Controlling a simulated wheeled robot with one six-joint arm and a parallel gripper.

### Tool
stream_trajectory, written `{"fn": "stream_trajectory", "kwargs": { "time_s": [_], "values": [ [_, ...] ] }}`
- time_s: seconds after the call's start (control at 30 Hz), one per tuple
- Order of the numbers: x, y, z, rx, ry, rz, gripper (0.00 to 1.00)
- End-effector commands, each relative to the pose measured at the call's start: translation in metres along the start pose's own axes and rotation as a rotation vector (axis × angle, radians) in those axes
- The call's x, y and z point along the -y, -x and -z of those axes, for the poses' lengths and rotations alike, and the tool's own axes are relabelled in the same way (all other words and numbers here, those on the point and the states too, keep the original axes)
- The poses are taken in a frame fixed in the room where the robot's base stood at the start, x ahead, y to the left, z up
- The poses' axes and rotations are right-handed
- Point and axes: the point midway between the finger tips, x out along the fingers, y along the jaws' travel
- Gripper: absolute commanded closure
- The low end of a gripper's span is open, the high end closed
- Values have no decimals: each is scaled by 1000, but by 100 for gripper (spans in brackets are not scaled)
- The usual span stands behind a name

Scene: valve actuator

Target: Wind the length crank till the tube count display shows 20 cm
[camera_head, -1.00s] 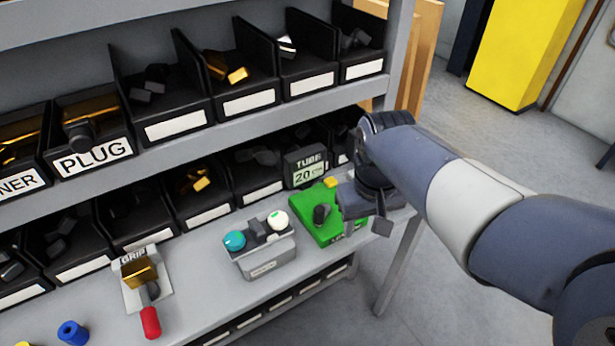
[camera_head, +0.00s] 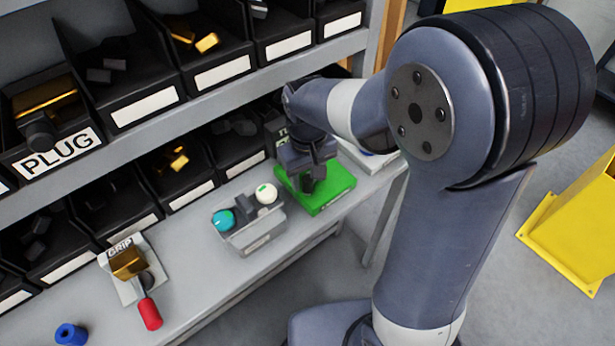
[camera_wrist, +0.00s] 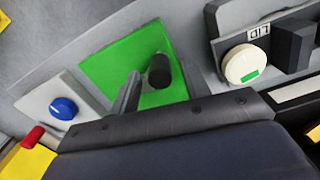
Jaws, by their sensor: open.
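The length crank's green base (camera_head: 335,190) sits on the bench at the right of the shelf. My gripper (camera_head: 312,178) is open above it and hides most of the crank in the head view. In the wrist view the green base (camera_wrist: 115,65) carries the crank's upright black knob (camera_wrist: 159,70). A dark finger of my gripper (camera_wrist: 128,97) is just left of the knob. I cannot tell whether they touch. The tube count display (camera_head: 282,130) is mostly behind my arm; its number is hidden now.
Left of the crank stands a grey box (camera_head: 258,238) with a teal knob (camera_head: 223,220) and a white knob (camera_head: 266,193). A grip plate with a red handle (camera_head: 149,313) is further left. A plate with a blue knob (camera_wrist: 63,108) lies beyond the green base.

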Motion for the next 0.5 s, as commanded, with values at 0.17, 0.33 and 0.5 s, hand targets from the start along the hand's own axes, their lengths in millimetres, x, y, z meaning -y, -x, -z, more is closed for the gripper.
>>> {"fn": "stream_trajectory", "kwargs": {
  "time_s": [0.17, 0.33, 0.5],
  "values": [
    [0, -11, 0, -1, 0, 0, 55],
    [0, -12, 0, -2, 0, 0, 55],
    [0, -11, 0, -2, 0, 0, 62]
  ]
}}
